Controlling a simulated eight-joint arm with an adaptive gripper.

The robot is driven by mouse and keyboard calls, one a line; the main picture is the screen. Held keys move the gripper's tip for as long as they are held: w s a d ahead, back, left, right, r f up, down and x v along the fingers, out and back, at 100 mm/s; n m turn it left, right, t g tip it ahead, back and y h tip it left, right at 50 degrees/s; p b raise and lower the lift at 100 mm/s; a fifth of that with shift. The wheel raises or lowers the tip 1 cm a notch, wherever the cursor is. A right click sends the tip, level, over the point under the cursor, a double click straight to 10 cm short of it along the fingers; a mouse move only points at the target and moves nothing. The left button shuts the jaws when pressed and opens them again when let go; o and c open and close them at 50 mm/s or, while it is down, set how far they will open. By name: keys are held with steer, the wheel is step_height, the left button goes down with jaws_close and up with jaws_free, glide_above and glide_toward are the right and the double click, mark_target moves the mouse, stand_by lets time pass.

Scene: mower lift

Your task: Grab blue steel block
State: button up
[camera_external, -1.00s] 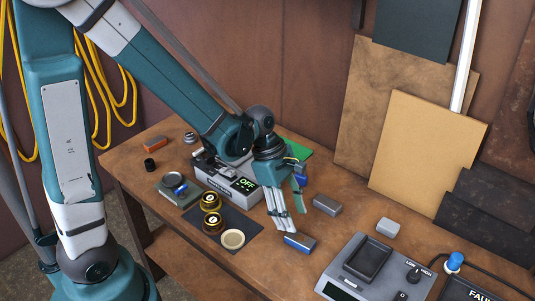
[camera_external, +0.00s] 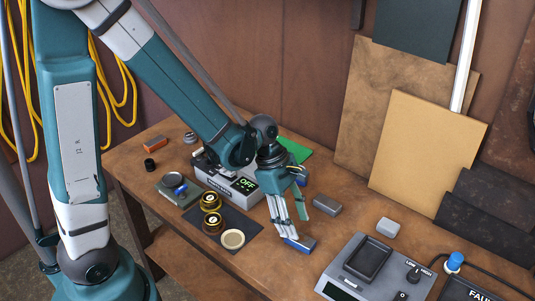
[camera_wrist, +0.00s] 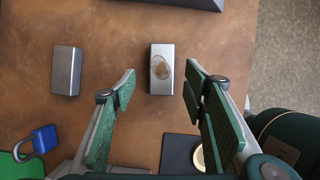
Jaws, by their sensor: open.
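The blue steel block (camera_external: 301,243) lies on the workbench, its near side blue, just below my gripper (camera_external: 295,226). In the wrist view, a grey metal block with a brownish patch on top (camera_wrist: 162,85) lies between the lines of the two green-padded fingers. It appears to be the same block; no blue shows on it from above. My gripper (camera_wrist: 160,82) is open and empty, with one finger on either side of it. Whether a finger touches the block cannot be told. One finger partly covers it in the outside view.
A plain grey block (camera_external: 327,205) lies to the right, also in the wrist view (camera_wrist: 66,71). A blue padlock (camera_wrist: 42,139) and green sheet (camera_wrist: 18,168) lie lower left there. Brass weights (camera_external: 211,201) stand on a dark mat. A grey device (camera_external: 372,268) stands at the right.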

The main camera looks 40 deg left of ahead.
mark_target(300, 241)
stand_by(0.3)
steer(key=shift+b+x, duration=0.45)
steer(key=shift+x, duration=2.15)
steer(key=shift+s+f, duration=0.15)
steer(key=shift+s, duration=0.05)
steer(key=c, duration=1.2)
